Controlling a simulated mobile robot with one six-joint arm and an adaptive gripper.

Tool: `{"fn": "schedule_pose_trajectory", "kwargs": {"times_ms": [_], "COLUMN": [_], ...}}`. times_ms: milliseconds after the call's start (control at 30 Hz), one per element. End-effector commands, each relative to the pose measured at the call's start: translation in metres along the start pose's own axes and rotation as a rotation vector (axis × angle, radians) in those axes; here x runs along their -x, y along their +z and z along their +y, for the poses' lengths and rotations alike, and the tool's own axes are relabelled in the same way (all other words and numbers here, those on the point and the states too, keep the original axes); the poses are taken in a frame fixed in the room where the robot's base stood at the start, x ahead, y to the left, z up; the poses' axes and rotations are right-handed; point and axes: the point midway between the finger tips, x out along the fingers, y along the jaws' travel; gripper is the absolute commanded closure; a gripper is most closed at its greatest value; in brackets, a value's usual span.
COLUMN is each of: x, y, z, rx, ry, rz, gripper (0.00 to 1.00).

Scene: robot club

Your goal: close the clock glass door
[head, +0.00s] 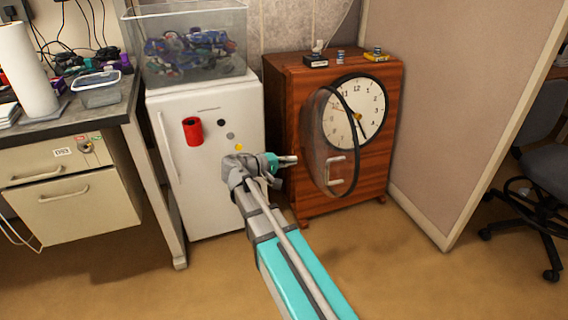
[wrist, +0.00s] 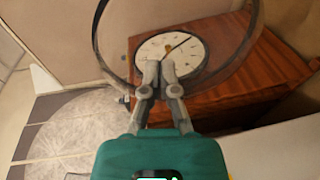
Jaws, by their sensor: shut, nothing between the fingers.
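The clock is a brown wooden cabinet (head: 287,110) with a round white dial (head: 368,110) on its front. Its round glass door (head: 318,130) has a dark rim and a light handle (head: 337,170), and stands open, swung out from the dial. In the wrist view the door's dark rim (wrist: 100,50) arcs around the dial (wrist: 190,48), with the cabinet (wrist: 240,85) behind. My gripper (head: 295,160) is shut and empty, left of the glass door in the head view. In the wrist view my gripper (wrist: 160,68) overlaps the dial's lower left; contact with the glass cannot be told.
A white fridge (head: 205,190) with a red cup-like holder (head: 192,131) stands left of the clock, with a clear bin (head: 190,50) on top. A partition (head: 455,110) stands close on the right. Small items (head: 316,60) sit on the clock's top. Floor in front is clear.

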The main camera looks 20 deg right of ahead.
Motion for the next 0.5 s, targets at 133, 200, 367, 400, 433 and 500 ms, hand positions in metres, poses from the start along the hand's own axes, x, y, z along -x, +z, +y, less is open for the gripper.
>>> {"fn": "schedule_pose_trajectory", "kwargs": {"times_ms": [133,200,367,400,433,500], "x": [-0.021,-0.031,-0.052,-0.057,-0.06,-0.066], "y": [0.0,0.001,0.0,0.0,0.005,0.013], "z": [-0.001,-0.001,-0.001,-0.001,-0.001,-0.001], "rx": [0.0,0.0,0.001,0.001,0.001,0.0], "ry": [0.0,0.0,0.0,0.0,0.0,0.0], "rz": [-0.002,-0.003,-0.003,-0.002,-0.001,-0.002], "gripper": [1.0,1.0,1.0,1.0,1.0,1.0]}}
